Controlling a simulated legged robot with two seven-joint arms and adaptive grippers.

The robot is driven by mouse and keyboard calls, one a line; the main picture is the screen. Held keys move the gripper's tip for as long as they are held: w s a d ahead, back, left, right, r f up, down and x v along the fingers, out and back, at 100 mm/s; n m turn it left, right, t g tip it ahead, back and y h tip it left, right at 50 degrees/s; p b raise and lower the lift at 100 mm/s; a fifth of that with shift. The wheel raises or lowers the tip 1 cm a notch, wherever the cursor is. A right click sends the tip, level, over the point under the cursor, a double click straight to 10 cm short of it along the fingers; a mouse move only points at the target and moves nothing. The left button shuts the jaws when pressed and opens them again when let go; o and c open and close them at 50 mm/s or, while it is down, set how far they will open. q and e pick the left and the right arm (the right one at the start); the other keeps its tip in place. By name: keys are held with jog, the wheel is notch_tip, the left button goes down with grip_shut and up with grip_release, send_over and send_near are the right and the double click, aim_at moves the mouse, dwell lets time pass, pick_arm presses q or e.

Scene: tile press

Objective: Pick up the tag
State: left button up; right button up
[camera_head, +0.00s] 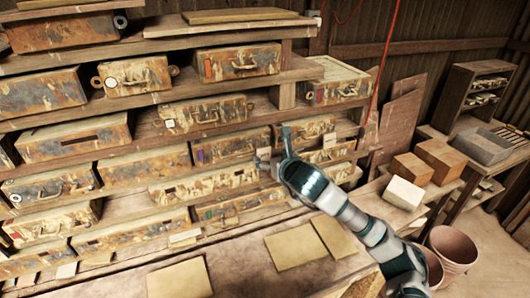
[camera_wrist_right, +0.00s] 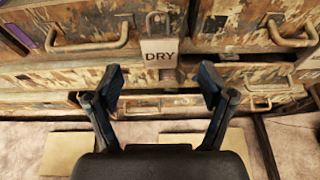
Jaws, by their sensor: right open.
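A pale tag (camera_wrist_right: 159,53) reading "DRY" hangs from a metal loop on the front of the drawer shelves in the right wrist view. In the head view a small pale tag (camera_head: 264,154) shows just left of my right gripper; it looks like the same one. My right gripper (camera_wrist_right: 160,84) is open and empty. Its two fingers stand apart, and the tag shows between and above their tips, not touched. In the head view the right gripper (camera_head: 280,150) is close to the drawer fronts. My left gripper is not in view.
Worn drawers with handles (camera_head: 240,62) fill the shelves. Flat tan tiles (camera_head: 295,247) lie on the bench below. Boxes (camera_head: 441,160), a pale block (camera_head: 404,194) and buckets (camera_head: 455,248) stand at the right.

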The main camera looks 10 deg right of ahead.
aim_at(265, 153)
jog(key=p+x, duration=0.1)
jog(key=x, duration=0.4)
jog(key=shift+a+f+p, duration=0.1)
jog(key=shift+a+p, duration=0.1)
jog(key=shift+p, duration=0.2)
jog(key=shift+w+a+f, duration=0.15)
jog(key=shift+d, duration=0.3)
jog(key=c, duration=0.3)
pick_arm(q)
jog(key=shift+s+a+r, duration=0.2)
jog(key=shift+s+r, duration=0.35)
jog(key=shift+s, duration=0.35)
pick_arm(e)
jog(key=shift+d, duration=0.25)
jog(key=c, duration=0.7)
